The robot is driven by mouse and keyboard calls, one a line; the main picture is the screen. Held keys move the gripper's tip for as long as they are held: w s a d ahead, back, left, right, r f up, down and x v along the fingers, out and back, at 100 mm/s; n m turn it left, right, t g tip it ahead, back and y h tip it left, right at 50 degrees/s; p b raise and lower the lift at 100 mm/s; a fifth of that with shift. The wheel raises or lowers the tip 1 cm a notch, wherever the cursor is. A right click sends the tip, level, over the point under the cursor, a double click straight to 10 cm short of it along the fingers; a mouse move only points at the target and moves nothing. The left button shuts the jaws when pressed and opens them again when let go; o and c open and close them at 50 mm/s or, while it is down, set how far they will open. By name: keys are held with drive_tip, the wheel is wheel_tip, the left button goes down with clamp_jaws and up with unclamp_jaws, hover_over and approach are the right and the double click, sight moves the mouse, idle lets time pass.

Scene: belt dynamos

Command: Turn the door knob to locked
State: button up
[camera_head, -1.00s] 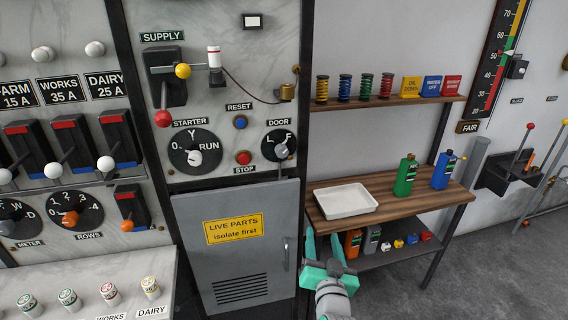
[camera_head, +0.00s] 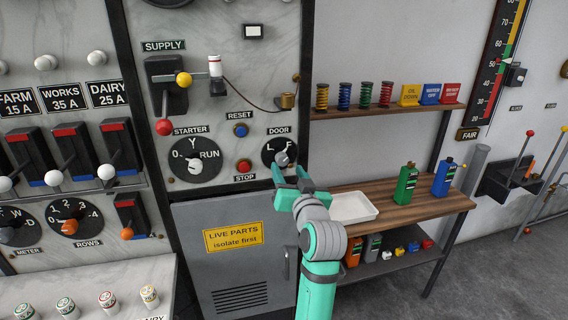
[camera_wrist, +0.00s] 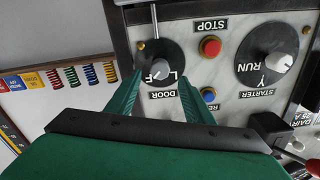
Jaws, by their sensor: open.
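The door knob (camera_head: 282,158) is a small grey pointer on a round black dial marked L on the left and F on the right, under the DOOR label. It appears turned toward the F side. In the wrist view, where the panel is upside down, the knob (camera_wrist: 160,68) shows between my fingertips, which look short of it. My gripper (camera_head: 290,173) is open and empty, just below and in front of the dial. It also shows in the wrist view (camera_wrist: 160,80), one green finger on each side of the dial.
The red STOP button (camera_head: 243,166) and the starter dial (camera_head: 194,158) are left of the door dial. The grey cabinet door (camera_head: 235,270) with a yellow sign is below. A wooden bench (camera_head: 400,206) with a white tray (camera_head: 352,207) stands to the right.

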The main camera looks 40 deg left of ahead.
sight(283, 161)
drive_tip(key=shift+x, duration=2.75)
drive_tip(key=c, duration=1.1)
drive_tip(key=shift+o, duration=0.2)
